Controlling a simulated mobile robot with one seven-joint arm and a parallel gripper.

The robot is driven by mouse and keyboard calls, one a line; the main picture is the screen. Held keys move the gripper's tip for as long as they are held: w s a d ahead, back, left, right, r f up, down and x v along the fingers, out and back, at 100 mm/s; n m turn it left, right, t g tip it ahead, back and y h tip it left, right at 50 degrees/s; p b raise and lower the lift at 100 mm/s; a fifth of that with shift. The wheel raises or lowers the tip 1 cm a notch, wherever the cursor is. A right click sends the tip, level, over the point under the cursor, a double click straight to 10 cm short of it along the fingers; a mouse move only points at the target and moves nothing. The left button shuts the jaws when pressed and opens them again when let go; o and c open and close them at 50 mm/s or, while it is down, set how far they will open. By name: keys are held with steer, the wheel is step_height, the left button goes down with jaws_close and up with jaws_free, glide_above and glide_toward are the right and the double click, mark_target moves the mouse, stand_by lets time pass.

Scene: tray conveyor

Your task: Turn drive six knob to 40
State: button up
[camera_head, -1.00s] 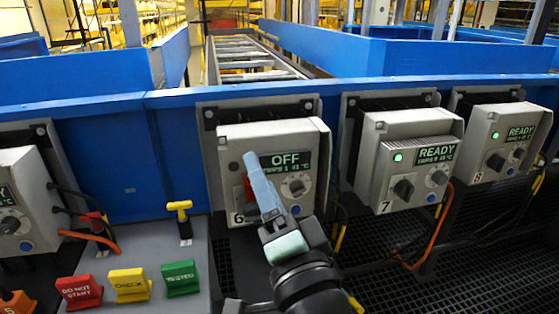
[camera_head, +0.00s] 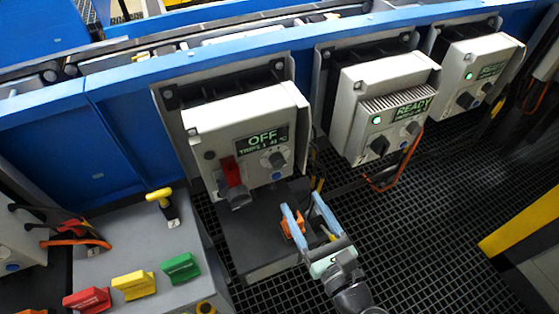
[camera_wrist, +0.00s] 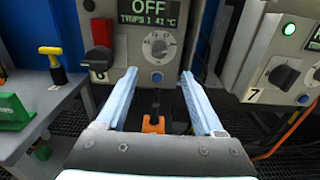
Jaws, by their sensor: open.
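The drive six box (camera_head: 250,135) is grey, and its green display (camera_head: 262,142) reads OFF with a TRIPS 1, 41 °C line. Its small grey dial knob (camera_head: 277,160) sits below the display and also shows in the wrist view (camera_wrist: 158,46), with a scale around it. A red piece (camera_head: 231,172) sits left of the dial, by a dark rotary switch (camera_head: 236,197). My gripper (camera_head: 302,208) is open and empty, below and in front of the box. In the wrist view its blue fingers (camera_wrist: 158,82) point toward the box, below the dial, touching nothing visible.
An orange item (camera_head: 291,222) lies beyond my fingers on a dark surface below the box. Drive seven (camera_head: 385,100) and another box (camera_head: 475,75), both READY, stand to the right. Left is a grey stand (camera_head: 130,245) with red, yellow and green tags and a yellow-handled tool (camera_head: 162,203).

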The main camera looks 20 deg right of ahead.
mark_target(281, 168)
steer(key=w, duration=1)
steer(key=shift+w+a, duration=0.2)
steer(key=shift+w, duration=0.05)
jaws_close()
